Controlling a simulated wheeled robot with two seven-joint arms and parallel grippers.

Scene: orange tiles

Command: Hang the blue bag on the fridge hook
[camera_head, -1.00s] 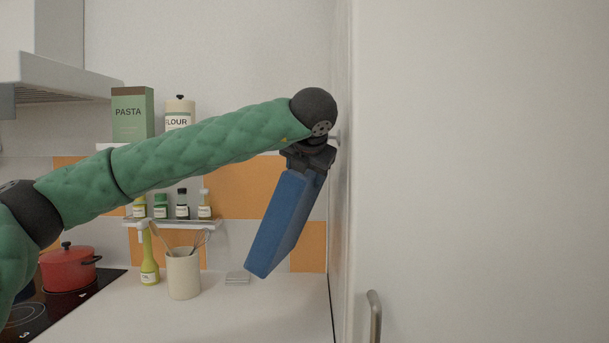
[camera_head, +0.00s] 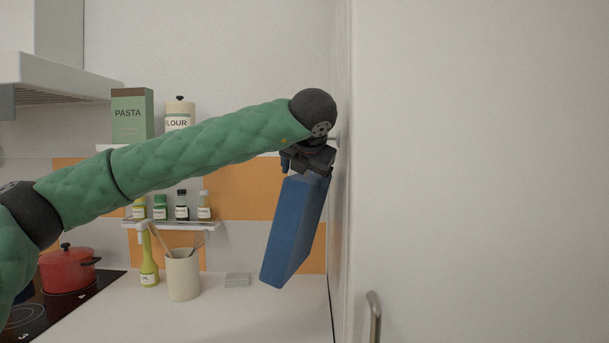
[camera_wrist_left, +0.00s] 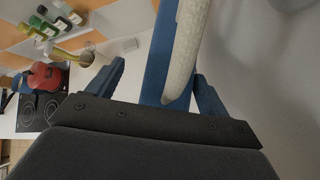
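The blue bag (camera_head: 293,232) hangs just below my left gripper (camera_head: 307,163), beside the fridge's (camera_head: 480,170) left side, tilted with its bottom to the left. In the left wrist view the bag (camera_wrist_left: 157,65) lies between the fingers, with a pale handle (camera_wrist_left: 188,45) in front of it. The left fingers (camera_wrist_left: 160,72) stand wide apart, with gaps visible on both sides of the handle. A small pale piece, possibly the hook (camera_head: 337,139), shows at the fridge side behind my wrist. Whether the handle is on it is hidden. My right gripper is not in view.
A counter (camera_head: 220,315) lies below, with a utensil crock (camera_head: 183,276), an oil bottle (camera_head: 149,262) and a red pot (camera_head: 67,268) on the hob. A spice shelf (camera_head: 170,226) is on the wall behind. A fridge handle (camera_head: 374,318) sticks out at lower right.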

